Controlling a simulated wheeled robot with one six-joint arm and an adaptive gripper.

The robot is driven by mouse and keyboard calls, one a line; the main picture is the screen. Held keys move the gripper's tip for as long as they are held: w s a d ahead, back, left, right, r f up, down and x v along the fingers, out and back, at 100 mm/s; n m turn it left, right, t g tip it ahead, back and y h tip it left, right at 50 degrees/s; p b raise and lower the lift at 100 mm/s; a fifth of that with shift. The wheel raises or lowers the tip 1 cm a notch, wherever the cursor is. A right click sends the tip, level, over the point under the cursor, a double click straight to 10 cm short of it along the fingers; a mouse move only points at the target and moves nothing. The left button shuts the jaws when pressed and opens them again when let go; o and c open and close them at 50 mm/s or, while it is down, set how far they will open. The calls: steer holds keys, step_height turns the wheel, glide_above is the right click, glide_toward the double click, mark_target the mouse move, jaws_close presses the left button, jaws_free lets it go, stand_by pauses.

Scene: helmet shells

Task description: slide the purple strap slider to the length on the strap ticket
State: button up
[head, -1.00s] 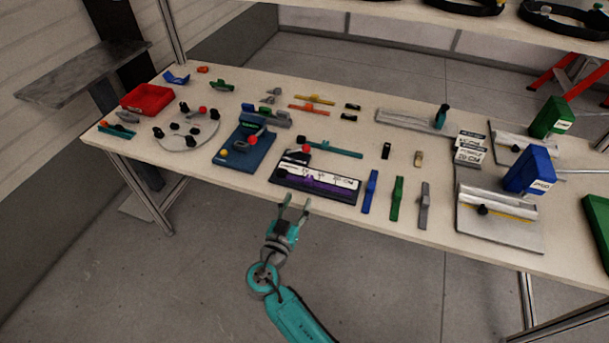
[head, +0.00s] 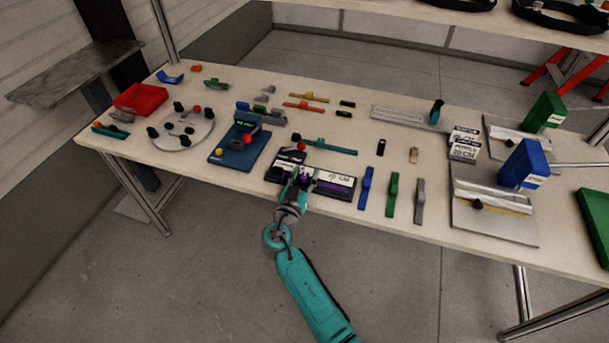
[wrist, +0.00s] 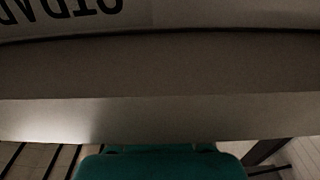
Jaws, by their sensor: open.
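The strap board (head: 281,161), dark with a white printed scale (head: 338,180) and a purple strap (head: 322,189), lies at the table's front edge. My gripper (head: 303,171) is open over the board's left-middle part and covers part of the strap. I cannot pick out the purple slider apart from the strap. Printed tickets (head: 464,143) stand right of centre; the lowest line seems to read 20 CM, too small to be sure. In the wrist view, the board face (wrist: 200,16) shows upside-down lettering, with my teal gripper body (wrist: 160,166) at the bottom; the fingertips do not show there.
A red ball knob (head: 301,146) stands just behind the board. A blue station (head: 240,146) is to its left. Blue (head: 366,188), green (head: 392,194) and grey (head: 419,201) bars lie to its right. The floor in front is clear.

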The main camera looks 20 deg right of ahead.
mark_target(329, 186)
jaws_close()
steer(key=s+d, duration=0.1)
steer(key=d, duration=0.1)
steer(key=s+d, duration=0.3)
steer(key=d, duration=0.1)
steer(key=shift+s, duration=0.25)
jaws_free()
steer(key=v, duration=1.2)
